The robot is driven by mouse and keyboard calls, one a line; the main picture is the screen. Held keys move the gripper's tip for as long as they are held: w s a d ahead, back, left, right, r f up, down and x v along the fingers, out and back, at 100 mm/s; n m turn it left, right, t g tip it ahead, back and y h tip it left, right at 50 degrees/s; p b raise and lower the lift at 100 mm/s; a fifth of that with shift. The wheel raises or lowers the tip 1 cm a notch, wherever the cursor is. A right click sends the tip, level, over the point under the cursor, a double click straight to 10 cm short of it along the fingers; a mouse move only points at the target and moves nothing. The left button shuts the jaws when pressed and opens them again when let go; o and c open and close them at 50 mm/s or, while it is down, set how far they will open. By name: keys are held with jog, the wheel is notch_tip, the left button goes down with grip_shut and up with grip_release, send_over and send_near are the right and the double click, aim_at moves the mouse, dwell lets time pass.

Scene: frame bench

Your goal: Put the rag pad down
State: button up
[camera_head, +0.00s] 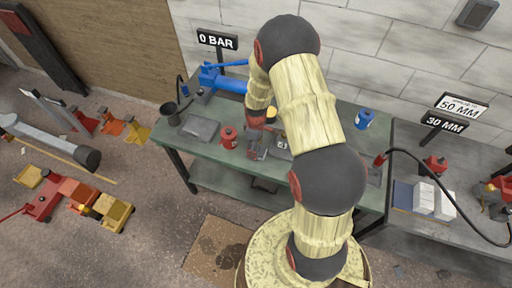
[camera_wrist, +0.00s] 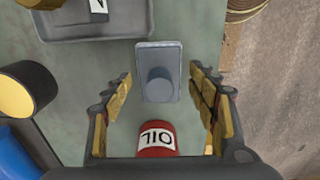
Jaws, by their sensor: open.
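The rag pad (camera_wrist: 158,92) is a flat grey-blue block with a round knob on top. I take it to be the rag pad by its look. It appears to lie on the green bench top (camera_wrist: 200,22), between the fingertips of my gripper (camera_wrist: 160,76) in the wrist view. The two fingers are spread, with clear gaps on both sides of the pad and no contact visible. In the head view my gripper (camera_head: 257,139) is low over the bench, and the arm hides part of the area. The pad (camera_head: 262,153) shows there only in small part.
A red oil can (camera_wrist: 157,139) stands close by the pad. A grey tray (camera_wrist: 130,27) with a label lies on its other side. A black cylinder with a yellow face (camera_wrist: 14,97) and a blue object (camera_wrist: 14,160) are at the left. The bench edge is to the right.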

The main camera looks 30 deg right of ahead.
jog(key=a+r+m+t+p, duration=0.1)
jog(key=a+r, duration=0.2)
jog(key=r, duration=2)
jog(key=s+a+r+m+t, duration=0.1)
jog(key=s+a+r, duration=0.2)
jog(key=r, duration=0.3)
jog(key=s+a+r+m+t, duration=0.1)
jog(key=s+a+r+m, duration=0.15)
jog(key=r, duration=0.35)
jog(key=s+a+r+m+t, duration=0.1)
jog(key=s+a+r, duration=0.1)
jog(key=s+r, duration=0.2)
jog(key=s+a+r+m+t, duration=0.1)
jog(key=s+r, duration=0.4)
jog(key=s, duration=0.5)
jog(key=a+m, duration=0.1)
jog(key=a, duration=0.1)
jog(key=shift+s+a+t, duration=0.3)
jog(key=shift+s, duration=0.05)
jog(key=shift+r, duration=0.1)
